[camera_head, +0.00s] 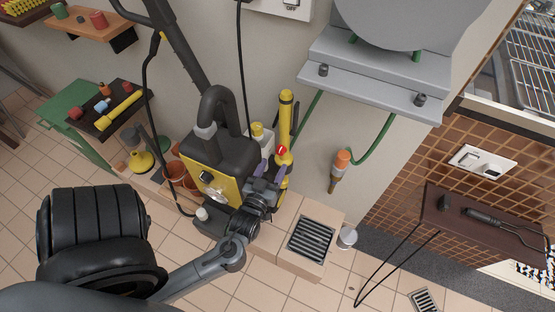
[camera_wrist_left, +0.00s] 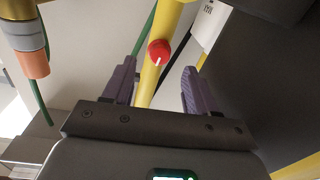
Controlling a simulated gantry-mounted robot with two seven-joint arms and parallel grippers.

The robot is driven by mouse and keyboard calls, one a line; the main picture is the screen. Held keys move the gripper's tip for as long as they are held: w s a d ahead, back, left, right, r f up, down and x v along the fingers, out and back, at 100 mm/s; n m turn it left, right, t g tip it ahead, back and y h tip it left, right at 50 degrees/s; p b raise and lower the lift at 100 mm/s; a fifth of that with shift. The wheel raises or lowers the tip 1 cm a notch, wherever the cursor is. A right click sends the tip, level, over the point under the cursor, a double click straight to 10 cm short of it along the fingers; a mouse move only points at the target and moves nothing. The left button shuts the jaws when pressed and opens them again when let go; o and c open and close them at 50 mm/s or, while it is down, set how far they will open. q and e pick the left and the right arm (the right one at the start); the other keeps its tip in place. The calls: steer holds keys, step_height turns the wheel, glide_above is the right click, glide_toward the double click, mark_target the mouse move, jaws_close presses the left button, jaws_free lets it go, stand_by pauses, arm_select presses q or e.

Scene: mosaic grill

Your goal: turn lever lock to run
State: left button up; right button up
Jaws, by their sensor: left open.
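A small red round knob (camera_head: 282,150) with a white mark sits on an upright yellow pole (camera_head: 287,108). In the left wrist view the red knob (camera_wrist_left: 159,52) lies just beyond my fingertips, roughly between them, and its white mark points downward. I cannot read any run label. My left gripper (camera_head: 269,173) has purple fingers and is open and empty below the knob. In the left wrist view its fingers (camera_wrist_left: 157,75) stand either side of the yellow pole, apart from the knob. My right gripper is not in view.
A black and yellow machine (camera_head: 222,165) with a hose stands left of the pole. A grey shelf (camera_head: 370,88) overhangs at the right. An orange-ended fitting (camera_head: 342,160) hangs on the wall. A drain grate (camera_head: 311,240) lies on the ledge to the lower right.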

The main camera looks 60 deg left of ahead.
mark_target(279, 154)
arm_select(q)
steer(key=shift+b+x, duration=0.55)
steer(key=shift+x, duration=1.8)
steer(key=c, duration=1.1)
steer(key=shift+o, duration=0.2)
steer(key=m+p, duration=0.3)
steer(key=p, duration=0.4)
steer(key=shift+r, duration=0.25)
steer(key=shift+f+m+p, duration=0.15)
steer(key=shift+m+p, duration=0.15)
steer(key=shift+m, duration=0.3)
steer(key=shift+f, duration=0.1)
steer(key=o, duration=1.1)
steer(key=shift+c, duration=0.2)
